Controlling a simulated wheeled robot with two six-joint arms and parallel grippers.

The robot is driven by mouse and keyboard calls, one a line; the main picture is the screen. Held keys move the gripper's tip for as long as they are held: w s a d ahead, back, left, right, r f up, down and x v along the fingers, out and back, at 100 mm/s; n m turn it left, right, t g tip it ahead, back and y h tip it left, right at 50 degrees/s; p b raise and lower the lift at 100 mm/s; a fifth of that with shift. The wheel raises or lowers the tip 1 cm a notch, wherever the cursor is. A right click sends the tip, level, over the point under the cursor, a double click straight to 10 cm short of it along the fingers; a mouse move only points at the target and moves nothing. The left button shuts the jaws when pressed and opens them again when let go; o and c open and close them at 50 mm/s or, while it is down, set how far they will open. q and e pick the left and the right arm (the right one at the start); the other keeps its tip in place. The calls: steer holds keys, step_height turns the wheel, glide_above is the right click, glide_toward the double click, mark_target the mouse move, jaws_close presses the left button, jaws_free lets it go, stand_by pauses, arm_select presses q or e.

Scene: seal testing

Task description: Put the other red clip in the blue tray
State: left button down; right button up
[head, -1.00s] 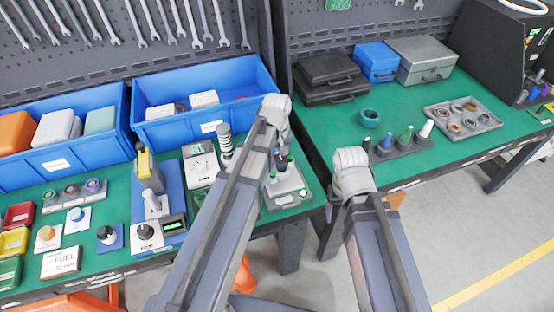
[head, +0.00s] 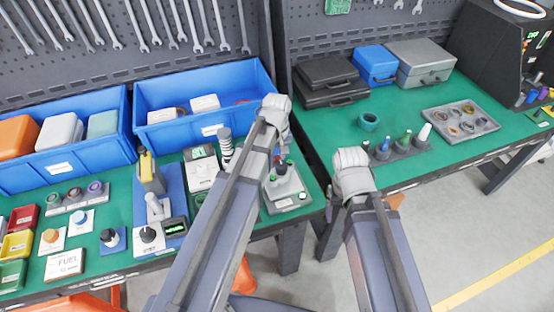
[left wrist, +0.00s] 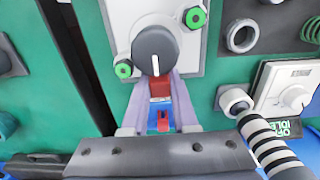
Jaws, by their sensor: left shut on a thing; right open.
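In the left wrist view my left gripper (left wrist: 159,82) is shut on a red clip (left wrist: 160,88), beside a dark knob of a grey test unit. Another red patch with blue around it shows lower between the fingers; I cannot tell what it belongs to. In the head view this gripper is mostly hidden behind its arm, over the grey unit (head: 287,190). The blue tray (head: 160,133) stands behind it at the back of the left table, with pale blocks and a small red piece inside. My right gripper is open by the right table's near edge, its fingers barely showing.
A second blue bin (head: 57,178) holds orange, white and green blocks. A black-and-white striped post (left wrist: 265,140) stands close to the left gripper. Small instruments crowd the left table. The right table holds a rack of coloured cones (head: 400,148) and a ring tray (head: 485,122).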

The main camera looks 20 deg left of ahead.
arm_select(q)
steer(key=shift+r+p, duration=0.6)
steer(key=shift+r, duration=0.15)
arm_select(e)
steer(key=shift+r, duration=0.75)
